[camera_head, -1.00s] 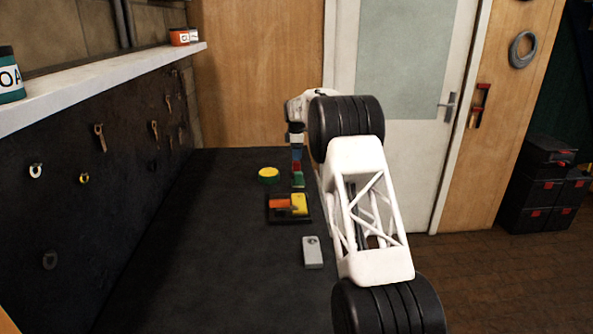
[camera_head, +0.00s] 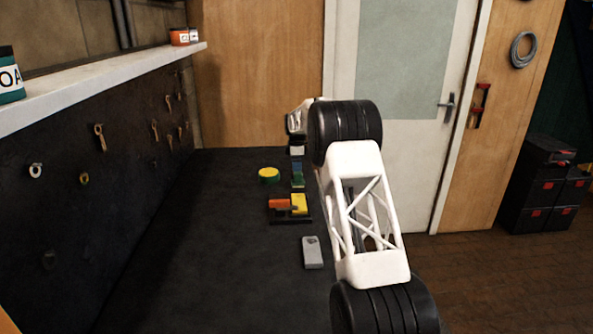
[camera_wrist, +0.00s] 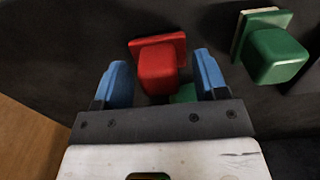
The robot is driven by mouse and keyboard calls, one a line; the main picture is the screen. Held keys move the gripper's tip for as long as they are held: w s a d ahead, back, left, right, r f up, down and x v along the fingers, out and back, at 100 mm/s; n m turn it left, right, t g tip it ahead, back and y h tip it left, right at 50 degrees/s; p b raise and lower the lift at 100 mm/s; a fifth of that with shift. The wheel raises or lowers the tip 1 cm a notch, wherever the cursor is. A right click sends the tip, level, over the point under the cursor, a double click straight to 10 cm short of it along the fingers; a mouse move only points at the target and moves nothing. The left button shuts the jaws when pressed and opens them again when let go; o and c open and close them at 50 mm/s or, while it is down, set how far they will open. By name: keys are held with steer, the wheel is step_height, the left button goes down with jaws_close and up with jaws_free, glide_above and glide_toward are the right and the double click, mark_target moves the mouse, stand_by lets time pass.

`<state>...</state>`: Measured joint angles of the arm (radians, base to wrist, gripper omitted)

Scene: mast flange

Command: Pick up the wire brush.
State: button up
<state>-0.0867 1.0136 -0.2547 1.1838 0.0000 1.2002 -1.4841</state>
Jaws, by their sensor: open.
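I cannot tell for sure which thing is the wire brush. In the wrist view a red block on a flat red plate (camera_wrist: 158,68) lies between the blue fingers of my gripper (camera_wrist: 160,64). The gripper is open, with a gap to the red piece on both sides. A green block on a plate with a pale edge (camera_wrist: 276,52) lies to the right in the wrist view. A bit of green shows below the red piece.
In the head view a dark tray (camera_head: 277,221) with orange and yellow pieces stands on the bench nearer the camera. The bench's left part is clear.

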steer(key=shift+c, duration=0.5)
steer(key=c, duration=1)
steer(key=shift+r, duration=0.15)
step_height(320, 180, up, 10)
steer(key=shift+f, duration=0.15)
stand_by(0.4)
steer(key=o, duration=0.4)
steer(key=shift+c, duration=1.1)
